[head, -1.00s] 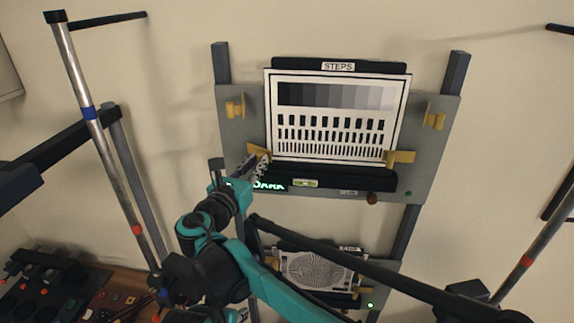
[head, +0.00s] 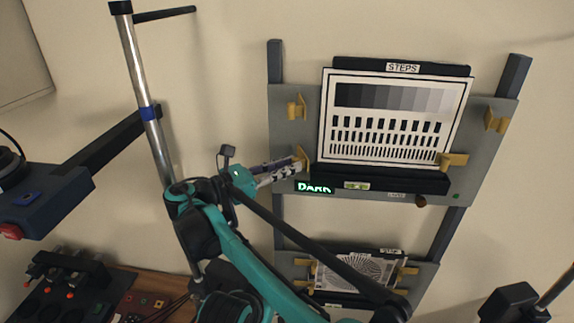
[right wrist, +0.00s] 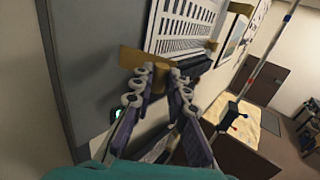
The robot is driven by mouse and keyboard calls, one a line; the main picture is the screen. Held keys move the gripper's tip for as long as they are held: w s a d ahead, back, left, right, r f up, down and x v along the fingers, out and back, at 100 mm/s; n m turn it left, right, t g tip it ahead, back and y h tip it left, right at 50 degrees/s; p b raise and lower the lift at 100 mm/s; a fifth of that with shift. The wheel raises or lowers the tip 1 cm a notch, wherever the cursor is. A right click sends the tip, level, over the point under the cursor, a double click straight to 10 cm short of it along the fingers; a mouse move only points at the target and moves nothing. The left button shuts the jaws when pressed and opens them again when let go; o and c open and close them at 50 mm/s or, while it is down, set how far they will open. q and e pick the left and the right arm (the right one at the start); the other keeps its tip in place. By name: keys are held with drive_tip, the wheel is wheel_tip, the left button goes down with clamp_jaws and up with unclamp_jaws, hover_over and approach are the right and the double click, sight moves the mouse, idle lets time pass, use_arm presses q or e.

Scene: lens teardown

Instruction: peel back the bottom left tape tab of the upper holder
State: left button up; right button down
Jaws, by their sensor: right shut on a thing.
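The upper holder is a grey panel (head: 285,140) on dark rails, carrying a white test chart (head: 392,150) labelled STEPS. Its bottom left tape tab (head: 303,154) is yellow and stands upright at the chart's lower left edge. My right gripper (head: 296,166) reaches it from the left and is shut on it. In the right wrist view, the fingertips (right wrist: 158,76) pinch the tab (right wrist: 134,60), partly hiding it. The bottom right tab (head: 453,160) lies across the chart's edge. Two upper tabs (head: 297,108) (head: 497,121) stand clear of the chart. My left gripper is out of view.
A lower holder with a round-patterned chart (head: 358,272) sits below, partly behind my arm. A lit DARK sign (head: 314,188) is just under the gripper. A metal pole (head: 146,90) stands to the left. A bench with dark equipment (head: 65,285) is at lower left.

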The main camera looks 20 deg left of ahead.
idle(0.4)
drive_tip(key=c, duration=1.5)
unclamp_jaws()
drive_tip(key=shift+o, duration=0.2)
drive_tip(key=shift+r, duration=0.15)
wheel_tip(320, 180, up, 10)
